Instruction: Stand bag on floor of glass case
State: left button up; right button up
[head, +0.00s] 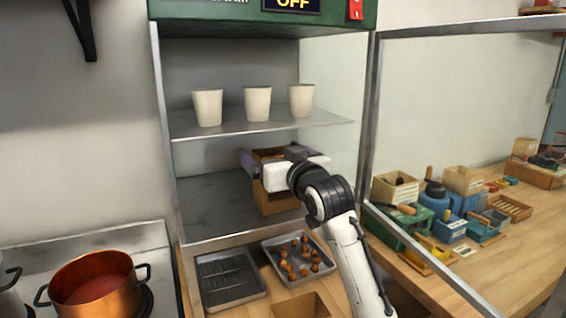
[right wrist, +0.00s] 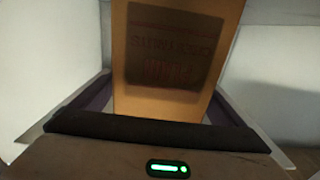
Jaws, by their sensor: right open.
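The brown paper bag (head: 276,204) stands upright on the floor of the glass case (head: 215,205), under the shelf. In the right wrist view the bag (right wrist: 175,65) shows a dark printed label. My right gripper (head: 272,158) reaches into the case at the height of the bag's upper part and is open. Its fingers lie on either side of the bag, and whether they touch it I cannot tell. My wrist hides part of the bag in the head view. My left gripper is not in view.
A glass shelf (head: 300,127) with three white cups (head: 258,104) is just above my right gripper. In front of the case are a slotted tray (head: 228,277) and a tray with chestnuts (head: 318,280). A copper pot (head: 95,288) stands at left. The case door (head: 372,110) frame is at right.

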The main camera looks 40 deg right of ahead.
jog(key=b+v, duration=0.1)
jog(key=v, duration=1)
jog(key=shift+f, duration=0.1)
